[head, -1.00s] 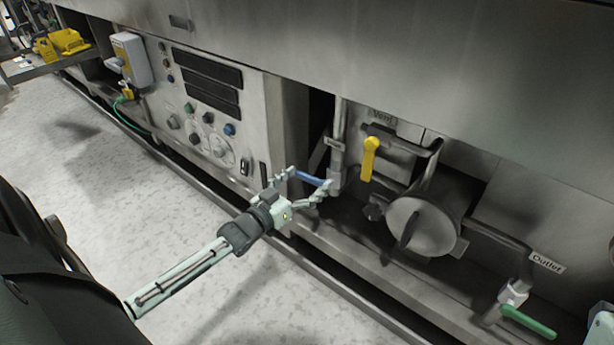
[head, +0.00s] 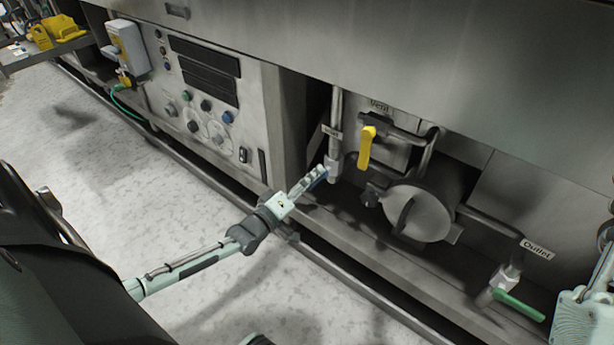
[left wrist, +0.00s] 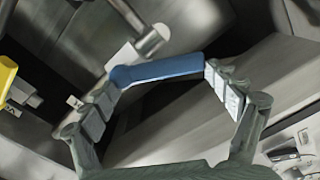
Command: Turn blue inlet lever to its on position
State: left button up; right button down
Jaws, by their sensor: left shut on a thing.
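The blue inlet lever (head: 317,182) sits on a pipe valve below a small label at the centre of the head view, mostly hidden by my fingers. In the left wrist view the blue lever (left wrist: 165,69) spans between my two fingertips, its left end near the grey valve body (left wrist: 137,50). My left gripper (head: 321,173) is shut on the lever, with a finger at either side of it. My right gripper is not in view; only part of my right arm shows at the right edge.
A yellow vent lever (head: 366,148) hangs to the right of the inlet pipe. A round capped housing (head: 420,214) and a green outlet lever (head: 519,305) are further right. A control panel (head: 205,110) is on the left. The floor (head: 110,190) in front is clear.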

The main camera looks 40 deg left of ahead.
pick_arm(q)
jog(key=n, duration=0.1)
jog(key=d+n, duration=0.1)
jog(key=n, duration=0.2)
jog(key=shift+d+f+n+b, duration=0.2)
jog(key=shift+f+n+b, duration=0.15)
jog(key=shift+f+n, duration=0.05)
jog(key=shift+d+n, duration=0.25)
jog(key=shift+n, duration=0.35)
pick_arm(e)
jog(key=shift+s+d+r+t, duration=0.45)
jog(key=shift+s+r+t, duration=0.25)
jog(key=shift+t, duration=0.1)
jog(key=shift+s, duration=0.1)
pick_arm(q)
jog(key=o, duration=1.5)
jog(key=shift+f, duration=0.1)
